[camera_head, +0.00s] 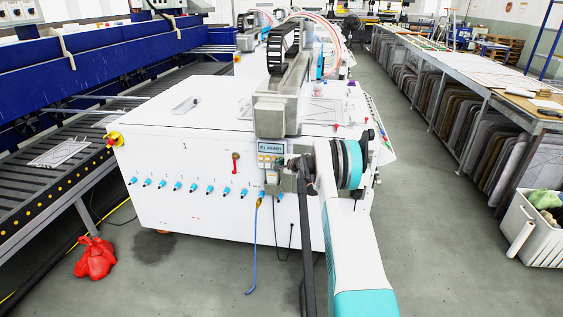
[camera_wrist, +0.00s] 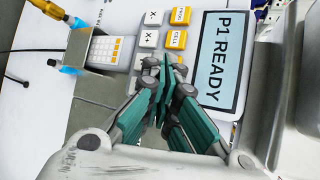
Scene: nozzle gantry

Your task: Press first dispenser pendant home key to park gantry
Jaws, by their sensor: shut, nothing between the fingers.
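The dispenser pendant shows "P1 READY" on its display (camera_head: 271,148), which also fills the upper right of the wrist view (camera_wrist: 220,55). Beside the display are two yellow keys, one (camera_wrist: 180,15) with lettering too small to read surely, the other (camera_wrist: 176,39) apparently marked "CELL". Light grey keys marked X (camera_wrist: 149,38) lie left of them. My gripper (camera_wrist: 165,66) is shut and empty, its teal fingers pointing at the pendant's key area and covering part of it. Contact with a key cannot be told. In the head view my arm partly hides the gripper at the pendant.
The white machine cabinet (camera_head: 190,160) has a red handle (camera_head: 235,162) and a row of blue fittings. A red bag (camera_head: 95,258) lies on the floor at left.

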